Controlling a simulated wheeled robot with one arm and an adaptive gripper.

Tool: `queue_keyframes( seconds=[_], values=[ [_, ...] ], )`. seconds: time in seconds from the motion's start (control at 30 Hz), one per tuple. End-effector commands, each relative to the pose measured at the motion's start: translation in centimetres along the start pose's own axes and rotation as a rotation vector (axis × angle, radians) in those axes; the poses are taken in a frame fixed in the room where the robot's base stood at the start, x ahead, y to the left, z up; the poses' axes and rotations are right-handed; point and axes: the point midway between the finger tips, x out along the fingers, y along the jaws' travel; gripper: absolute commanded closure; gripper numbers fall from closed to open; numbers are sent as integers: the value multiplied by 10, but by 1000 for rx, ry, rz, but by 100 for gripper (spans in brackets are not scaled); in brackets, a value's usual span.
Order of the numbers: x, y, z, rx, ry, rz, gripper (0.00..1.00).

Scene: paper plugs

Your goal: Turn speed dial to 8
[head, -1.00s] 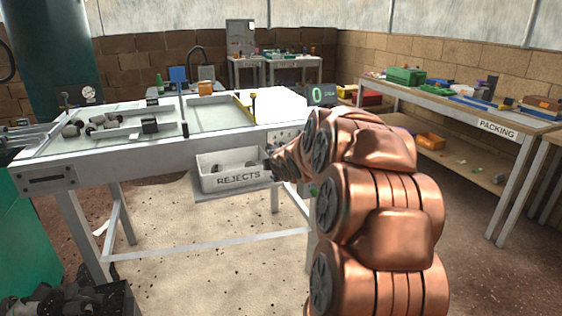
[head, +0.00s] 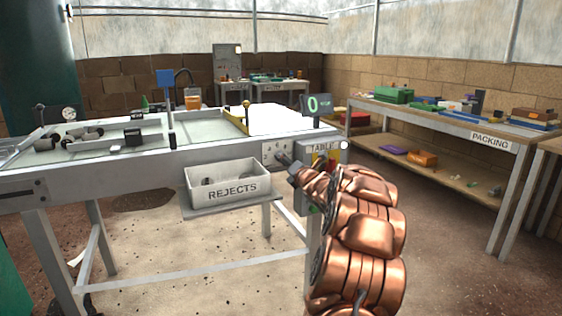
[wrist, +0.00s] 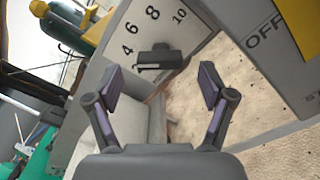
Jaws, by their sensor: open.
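The speed dial's white plate (head: 270,152) is on the table's front side, at its right end. In the wrist view the plate (wrist: 140,52) shows 4, 6, 8 and 10, with a dark knob (wrist: 160,56) below the numbers. Which number the knob points at I cannot tell. My gripper (wrist: 160,78) is open, its two fingers apart on either side of the knob's line and nothing between them; they look short of the knob. In the head view my gripper (head: 285,160) is in front of the plate, hiding part of it. A display (head: 316,105) above reads a green 0.
A white REJECTS bin (head: 228,187) sits on a shelf left of the dial. A yellow-and-grey switch box (head: 322,152) labelled TABLE is right of it; OFF (wrist: 265,32) shows in the wrist view. A PACKING bench (head: 460,128) stands at right.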

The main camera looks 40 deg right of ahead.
Motion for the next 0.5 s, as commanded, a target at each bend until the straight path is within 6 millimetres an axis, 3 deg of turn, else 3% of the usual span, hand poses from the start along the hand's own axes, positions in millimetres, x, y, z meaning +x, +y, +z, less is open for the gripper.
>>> queue_keyframes(
  seconds=[0.2, 0.5],
  values=[
    [26, 0, -2, 0, 3, -1, 19],
    [44, 1, -2, 0, 2, 1, 19]
  ],
)
